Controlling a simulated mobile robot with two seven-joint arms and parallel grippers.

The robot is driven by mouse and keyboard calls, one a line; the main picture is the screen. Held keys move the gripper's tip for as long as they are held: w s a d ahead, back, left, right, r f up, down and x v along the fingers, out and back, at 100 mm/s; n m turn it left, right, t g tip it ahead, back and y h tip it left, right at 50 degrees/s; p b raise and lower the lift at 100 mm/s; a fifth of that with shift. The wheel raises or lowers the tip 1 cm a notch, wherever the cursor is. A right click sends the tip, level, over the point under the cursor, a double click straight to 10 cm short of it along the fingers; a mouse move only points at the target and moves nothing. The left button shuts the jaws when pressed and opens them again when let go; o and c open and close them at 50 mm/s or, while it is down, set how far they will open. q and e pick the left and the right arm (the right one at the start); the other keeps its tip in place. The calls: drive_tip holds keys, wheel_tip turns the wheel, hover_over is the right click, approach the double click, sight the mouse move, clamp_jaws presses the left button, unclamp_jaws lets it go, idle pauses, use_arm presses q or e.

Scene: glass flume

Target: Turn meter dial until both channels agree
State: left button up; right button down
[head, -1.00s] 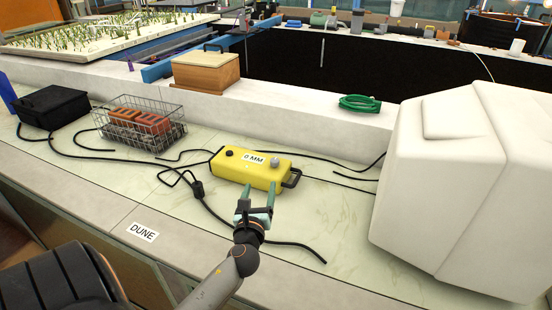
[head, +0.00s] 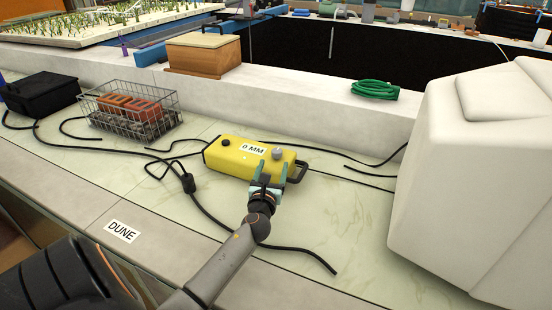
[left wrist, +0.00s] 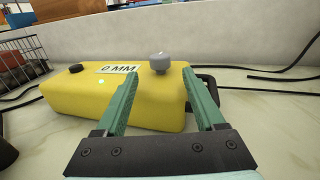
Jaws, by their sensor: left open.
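The yellow meter box (head: 228,161) lies on the pale counter, with a "0 MM" label (head: 253,149) on its top. A grey dial (head: 278,153) stands at the right end of its top, and a black knob (head: 225,142) at the left end. My left gripper (head: 273,172) is open and empty at the near right side of the box. In the left wrist view the grey dial (left wrist: 159,63) shows between and beyond the two green fingers (left wrist: 160,95), not held. My right gripper is not in view.
Black cables (head: 210,217) run across the counter around the meter. A wire basket with bricks (head: 130,108) and a black box (head: 42,93) stand left. A large white block (head: 470,170) stands right. A green coil (head: 375,89) and wooden box (head: 203,54) sit on the ledge behind.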

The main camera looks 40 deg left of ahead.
sight(276, 157)
use_arm(q)
drive_tip(key=shift+b+x, duration=0.45)
drive_tip(key=shift+x, duration=2.3)
clamp_jaws()
